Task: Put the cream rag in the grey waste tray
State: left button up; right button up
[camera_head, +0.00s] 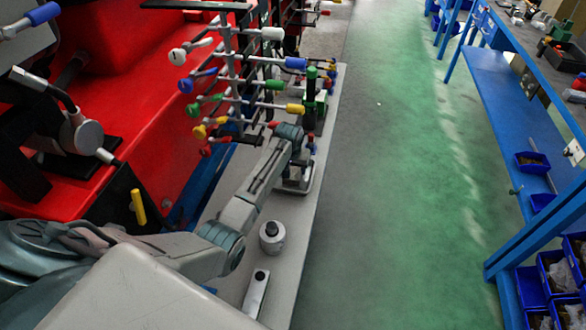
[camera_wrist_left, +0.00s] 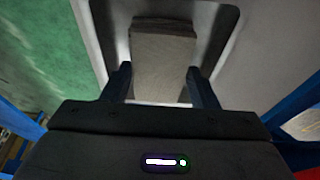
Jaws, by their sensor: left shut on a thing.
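My left gripper (camera_wrist_left: 161,84) is shut on the cream rag (camera_wrist_left: 163,58), which looks like a folded, greyish-beige block in shadow between the two fingers. Behind the rag lies the grey waste tray (camera_wrist_left: 222,38), with a dark inside and a pale rim. The rag appears over the tray's inside; I cannot tell whether it touches the floor of the tray. In the head view my left arm reaches to the far part of the pale bench, where the tray (camera_head: 297,187) shows partly under the wrist. The rag is hidden there. My right gripper is not in view.
A rack with several coloured handles (camera_head: 240,85) stands close to the left of my arm. A grey round object (camera_head: 271,238) and a pale bar (camera_head: 256,293) are on the near bench (camera_head: 290,262). Green floor (camera_head: 385,200) lies right, then blue shelving (camera_head: 500,85).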

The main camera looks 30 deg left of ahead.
pick_arm(q)
jog(key=shift+f, duration=0.75)
jog(key=shift+f, duration=0.15)
jog(key=o, duration=1)
jog(key=b+v, duration=0.1)
jog(key=v, duration=1.1)
jog(key=shift+r, duration=0.2)
